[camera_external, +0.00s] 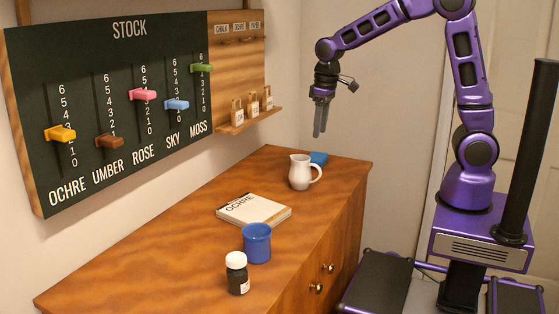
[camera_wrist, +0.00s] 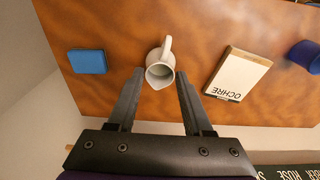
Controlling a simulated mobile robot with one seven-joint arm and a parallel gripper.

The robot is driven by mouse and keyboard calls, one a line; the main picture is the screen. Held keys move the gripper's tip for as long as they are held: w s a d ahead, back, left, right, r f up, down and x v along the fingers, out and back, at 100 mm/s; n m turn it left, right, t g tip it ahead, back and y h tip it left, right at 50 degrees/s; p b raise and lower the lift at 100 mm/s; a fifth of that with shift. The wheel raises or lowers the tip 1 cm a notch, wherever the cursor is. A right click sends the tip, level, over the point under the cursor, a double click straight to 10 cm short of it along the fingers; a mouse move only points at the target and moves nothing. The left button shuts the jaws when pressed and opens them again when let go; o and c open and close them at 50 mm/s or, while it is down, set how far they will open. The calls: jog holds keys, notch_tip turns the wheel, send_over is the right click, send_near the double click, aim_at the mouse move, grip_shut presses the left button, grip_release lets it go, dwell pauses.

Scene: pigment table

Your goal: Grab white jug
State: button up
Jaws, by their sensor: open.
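The white jug (camera_external: 301,172) stands upright near the far end of the wooden cabinet top, its handle to the right in the external view. In the wrist view the jug (camera_wrist: 160,72) is seen from above, with its handle pointing up in the picture and its open mouth toward my gripper. My gripper (camera_external: 319,131) points down above the cabinet, higher than the jug and a little to its right in the external view. In the wrist view my gripper (camera_wrist: 156,92) has its fingers apart and nothing between them, with the jug beyond the fingertips.
On the wooden cabinet (camera_external: 190,245) are a blue block (camera_external: 318,158) behind the jug, an OCHRE book (camera_external: 254,209), a blue cup (camera_external: 257,243) and a dark jar with a white lid (camera_external: 237,273). A STOCK board (camera_external: 110,60) with sliders hangs on the wall at left.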

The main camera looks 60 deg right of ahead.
jog(key=r+m+g, duration=0.1)
jog(key=m, duration=0.1)
send_near(305, 174)
jog(key=s+f, duration=0.1)
jog(key=s+d+f, duration=0.1)
jog(key=f, duration=0.1)
jog(key=s+f, duration=0.1)
jog(key=f, duration=0.1)
jog(key=shift+s+d+f+b, duration=0.1)
jog(key=shift+d+f+b, duration=0.1)
jog(key=shift+d+b, duration=0.15)
jog(key=shift+a+f, duration=0.2)
jog(key=shift+f, duration=2.55)
grip_shut()
